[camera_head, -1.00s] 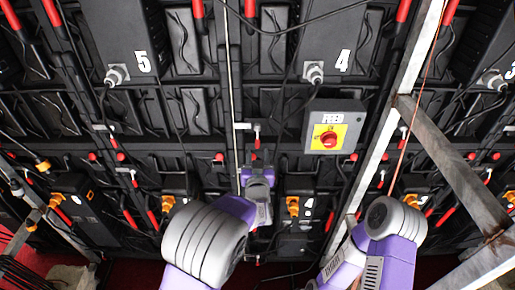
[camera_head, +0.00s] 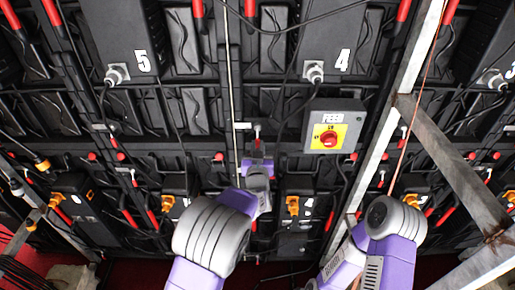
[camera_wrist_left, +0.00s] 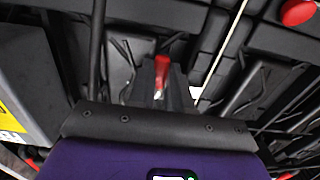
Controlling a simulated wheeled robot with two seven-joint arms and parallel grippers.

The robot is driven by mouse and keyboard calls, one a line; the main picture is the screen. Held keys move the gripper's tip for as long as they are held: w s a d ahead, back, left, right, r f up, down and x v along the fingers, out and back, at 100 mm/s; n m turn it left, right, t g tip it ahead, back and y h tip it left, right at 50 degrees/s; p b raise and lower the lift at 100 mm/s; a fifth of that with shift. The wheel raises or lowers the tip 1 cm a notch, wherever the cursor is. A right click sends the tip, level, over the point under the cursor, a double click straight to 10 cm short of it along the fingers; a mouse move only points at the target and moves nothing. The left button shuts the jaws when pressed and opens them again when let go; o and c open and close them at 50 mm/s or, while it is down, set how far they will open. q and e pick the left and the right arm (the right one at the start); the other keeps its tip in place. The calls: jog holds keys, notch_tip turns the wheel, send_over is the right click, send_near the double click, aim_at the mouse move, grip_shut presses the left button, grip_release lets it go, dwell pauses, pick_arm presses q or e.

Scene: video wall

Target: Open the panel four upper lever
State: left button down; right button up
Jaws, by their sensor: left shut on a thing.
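My left gripper (camera_head: 257,153) is in the middle of the head view, under panel four's left side. It is shut on a small lever (camera_head: 257,140) with a red end and a pale upper part, which hangs below a white bracket. In the left wrist view the red lever end (camera_wrist_left: 162,68) shows between the dark fingertips (camera_wrist_left: 160,88). The lever looks roughly upright in the head view. Panel four (camera_head: 342,60) carries a white "4" above and to the right. My right arm shows at lower right, but its gripper is out of view.
A grey FEED box (camera_head: 333,125) with a red knob on yellow stands right of the lever. A pale metal beam frame (camera_head: 410,80) crosses the right side. A thin light rod (camera_head: 230,90) runs just left of the lever. Dark cables hang across the panels.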

pick_arm(q)
jog(key=d+r+n+b, duration=0.4)
jog(key=n+b, duration=0.8)
jog(key=n, duration=0.5)
jog(key=shift+d+r+n+b, duration=0.35)
jog(key=shift+d+r+n, duration=0.05)
jog(key=shift+d, duration=0.05)
jog(key=shift+r, duration=0.1)
dwell(0.3)
jog(key=c, duration=1.1)
grip_release()
jog(key=shift+o, duration=0.2)
jog(key=shift+s, duration=0.15)
